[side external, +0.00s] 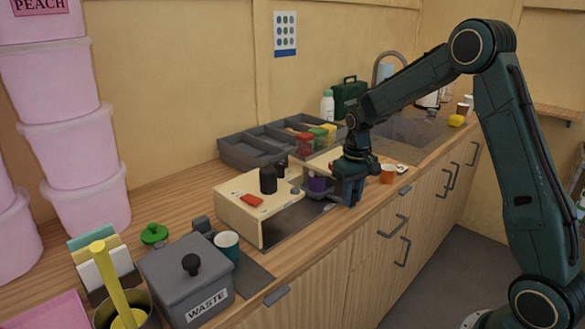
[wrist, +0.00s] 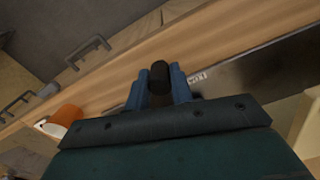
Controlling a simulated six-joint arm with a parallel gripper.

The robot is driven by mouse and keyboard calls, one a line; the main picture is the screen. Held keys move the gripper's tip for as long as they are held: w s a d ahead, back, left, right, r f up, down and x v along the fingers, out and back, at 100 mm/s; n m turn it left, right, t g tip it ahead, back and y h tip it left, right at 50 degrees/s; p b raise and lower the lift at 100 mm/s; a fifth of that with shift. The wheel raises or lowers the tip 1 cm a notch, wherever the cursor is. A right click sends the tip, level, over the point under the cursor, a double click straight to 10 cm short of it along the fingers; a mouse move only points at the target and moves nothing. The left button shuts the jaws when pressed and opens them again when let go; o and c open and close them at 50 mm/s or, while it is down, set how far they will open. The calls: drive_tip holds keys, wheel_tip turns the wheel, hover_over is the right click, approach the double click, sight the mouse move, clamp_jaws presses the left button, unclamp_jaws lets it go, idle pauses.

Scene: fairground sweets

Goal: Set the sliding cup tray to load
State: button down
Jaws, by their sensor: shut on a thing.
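My gripper (side external: 348,193) is at the counter's front side, just right of the cream machine (side external: 240,212). In the wrist view its blue fingers (wrist: 160,84) are shut on an upright black knob (wrist: 160,72). A small white label (wrist: 197,77) with unreadable print lies beside the knob on a dark metal strip (wrist: 250,70). In the side view a dark flat track (side external: 290,226) runs along the front of the machine.
A grey waste bin (side external: 188,275) and a teal cup (side external: 227,244) stand at the left. A divided grey bin (side external: 240,154) sits behind.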

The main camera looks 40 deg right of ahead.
drive_tip(key=a, duration=0.6)
drive_tip(key=shift+a, duration=0.4)
drive_tip(key=c, duration=1.2)
unclamp_jaws()
drive_tip(key=shift+r, duration=0.15)
wheel_tip(320, 180, up, 14)
drive_tip(key=shift+f, duration=0.2)
